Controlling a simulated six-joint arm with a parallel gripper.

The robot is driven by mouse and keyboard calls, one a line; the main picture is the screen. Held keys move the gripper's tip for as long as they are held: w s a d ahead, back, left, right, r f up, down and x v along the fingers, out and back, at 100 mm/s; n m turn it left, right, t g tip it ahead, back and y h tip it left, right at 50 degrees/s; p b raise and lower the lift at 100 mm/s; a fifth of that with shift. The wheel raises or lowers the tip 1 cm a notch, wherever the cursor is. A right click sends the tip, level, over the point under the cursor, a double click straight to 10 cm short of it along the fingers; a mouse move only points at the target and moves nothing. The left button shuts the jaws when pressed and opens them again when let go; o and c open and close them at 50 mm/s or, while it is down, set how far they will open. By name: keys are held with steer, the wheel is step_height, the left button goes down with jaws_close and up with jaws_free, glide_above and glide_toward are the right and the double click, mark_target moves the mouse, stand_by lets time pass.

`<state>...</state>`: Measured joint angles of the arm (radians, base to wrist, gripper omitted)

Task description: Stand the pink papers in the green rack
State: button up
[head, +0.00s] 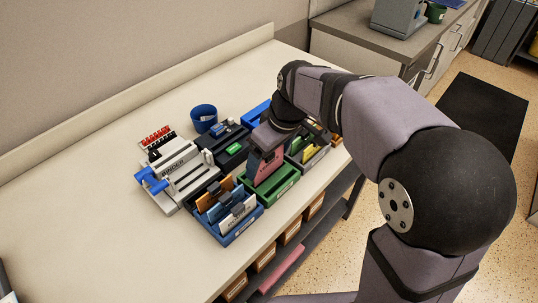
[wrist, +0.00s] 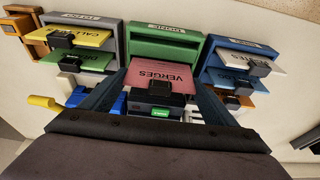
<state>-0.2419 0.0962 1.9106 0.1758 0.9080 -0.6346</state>
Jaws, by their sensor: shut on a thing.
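The pink papers (wrist: 165,74), marked VERGES and with a black clip on their edge, are between the fingers of my gripper (wrist: 160,92). My gripper is shut on them.
The white binder machine (head: 178,168) and a blue cup (head: 204,118) are further left.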

steer(key=shift+f+b, duration=0.5)
steer(key=shift+f, duration=0.5)
steer(key=o, duration=1.1)
steer(key=shift+r+p, duration=4)
steer(key=shift+r, duration=0.55)
